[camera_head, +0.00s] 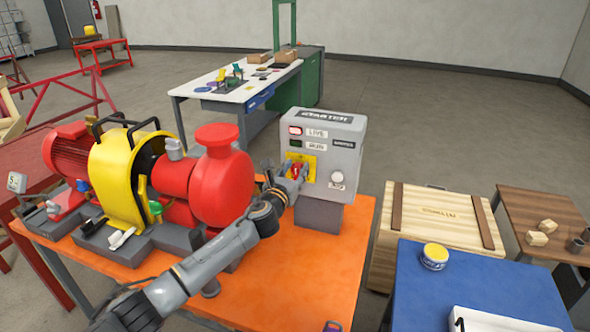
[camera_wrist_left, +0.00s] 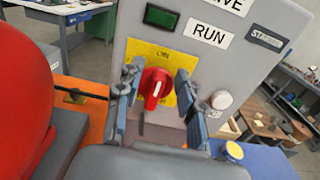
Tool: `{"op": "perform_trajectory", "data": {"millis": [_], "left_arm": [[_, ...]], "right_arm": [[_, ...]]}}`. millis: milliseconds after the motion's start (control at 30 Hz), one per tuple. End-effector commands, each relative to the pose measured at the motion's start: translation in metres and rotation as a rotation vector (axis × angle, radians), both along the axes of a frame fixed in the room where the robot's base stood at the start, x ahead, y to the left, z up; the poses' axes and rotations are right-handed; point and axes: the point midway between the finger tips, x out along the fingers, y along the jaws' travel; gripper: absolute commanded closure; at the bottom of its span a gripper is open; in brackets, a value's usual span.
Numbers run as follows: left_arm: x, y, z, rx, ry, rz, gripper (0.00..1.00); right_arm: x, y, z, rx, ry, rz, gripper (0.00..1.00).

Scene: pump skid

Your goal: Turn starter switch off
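The grey starter box (camera_head: 345,135) stands on a grey base on the orange table (camera_head: 300,285). The red LIVE lamp (camera_head: 295,130) looks lit; the green RUN lamp (camera_wrist_left: 160,17) looks dark. My left gripper (camera_wrist_left: 158,92) is open, with one finger on each side of the red switch. A gap shows between the switch and each finger in the left wrist view. My right gripper is not in view.
The red pump (camera_head: 220,180) with its yellow guard (camera_head: 115,180) stands left of my left arm. A white button (camera_head: 337,178) is on the box, right of the switch. A wooden crate (camera_head: 430,235) and a blue table (camera_head: 475,285) stand to the right.

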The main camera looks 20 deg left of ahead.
Motion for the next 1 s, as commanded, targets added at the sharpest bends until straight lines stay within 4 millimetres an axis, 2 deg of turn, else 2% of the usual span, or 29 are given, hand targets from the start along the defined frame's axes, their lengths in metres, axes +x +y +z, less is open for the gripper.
{"op": "perform_trajectory", "data": {"millis": [167,333,733,1000], "left_arm": [[-0.0001,0.0,0.0,0.0,0.0,0.0,0.64],[-0.0002,0.0,-0.0003,0.0,0.0,0.0,0.99],[-0.0004,0.0009,-0.0007,-0.033,0.002,0.0,1.0],[-0.0003,0.0048,-0.0019,-0.187,0.008,0.001,1.0]], "right_arm": [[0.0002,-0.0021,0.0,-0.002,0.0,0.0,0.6],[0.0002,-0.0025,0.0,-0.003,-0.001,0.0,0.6],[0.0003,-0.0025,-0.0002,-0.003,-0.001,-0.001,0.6],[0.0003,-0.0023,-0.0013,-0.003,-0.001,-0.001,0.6]]}}
